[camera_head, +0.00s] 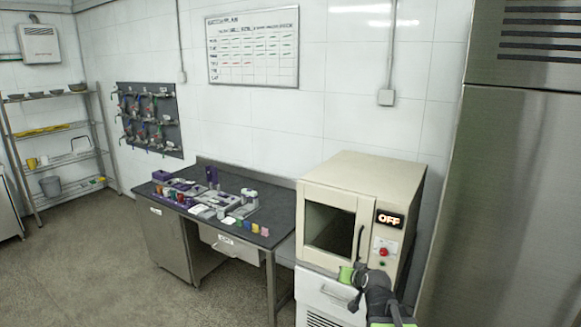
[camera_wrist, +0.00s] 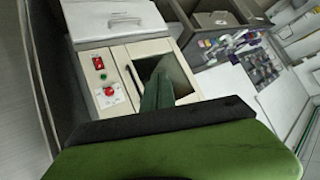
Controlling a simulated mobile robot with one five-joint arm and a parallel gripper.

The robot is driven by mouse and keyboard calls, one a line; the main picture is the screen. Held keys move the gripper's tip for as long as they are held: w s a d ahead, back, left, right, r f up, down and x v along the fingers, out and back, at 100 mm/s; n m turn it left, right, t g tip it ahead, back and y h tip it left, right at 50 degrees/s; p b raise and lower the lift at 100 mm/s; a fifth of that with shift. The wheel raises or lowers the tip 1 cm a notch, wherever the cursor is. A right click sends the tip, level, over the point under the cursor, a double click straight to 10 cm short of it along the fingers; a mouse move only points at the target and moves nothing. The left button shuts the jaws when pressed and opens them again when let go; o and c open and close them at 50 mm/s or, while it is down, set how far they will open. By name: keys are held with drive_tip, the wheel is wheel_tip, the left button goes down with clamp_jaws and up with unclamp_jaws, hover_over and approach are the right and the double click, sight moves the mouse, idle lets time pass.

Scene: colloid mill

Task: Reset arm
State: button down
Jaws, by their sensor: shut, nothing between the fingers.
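My gripper (camera_head: 347,276) is at the lower right of the head view, in front of the beige machine (camera_head: 365,180). Its green fingertips are near the lower end of the machine's dark door handle (camera_head: 360,241); I cannot tell whether they touch it. In the wrist view, my gripper (camera_wrist: 158,85) shows as green fingers together, with nothing seen between them, pointing toward the machine's window (camera_wrist: 180,78). The machine's door looks shut, and its display (camera_head: 389,219) reads OFF. A red button and a green button sit below the display.
A dark-topped bench (camera_head: 270,205) with several small items stands left of the machine. A large steel cabinet (camera_head: 510,200) stands close on the right. A wire shelf (camera_head: 60,155) is at the far left. The floor (camera_head: 110,270) at the left front is clear.

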drive_tip(key=s+a+f+n+g, duration=0.2)
drive_tip(key=s+a+f+g, duration=0.3)
drive_tip(key=s+a+f, duration=0.35)
drive_tip(key=s+d+f+g, duration=0.1)
drive_tip(key=s+d+g, duration=0.1)
drive_tip(key=s, duration=0.4)
drive_tip(key=s+d+f+g+h, duration=0.1)
drive_tip(key=s+d+g, duration=0.2)
drive_tip(key=s, duration=0.3)
drive_tip(key=shift+s+d+f+g+h, duration=0.25)
drive_tip(key=shift+d+f+g+h, duration=0.05)
drive_tip(key=shift+f+g, duration=0.1)
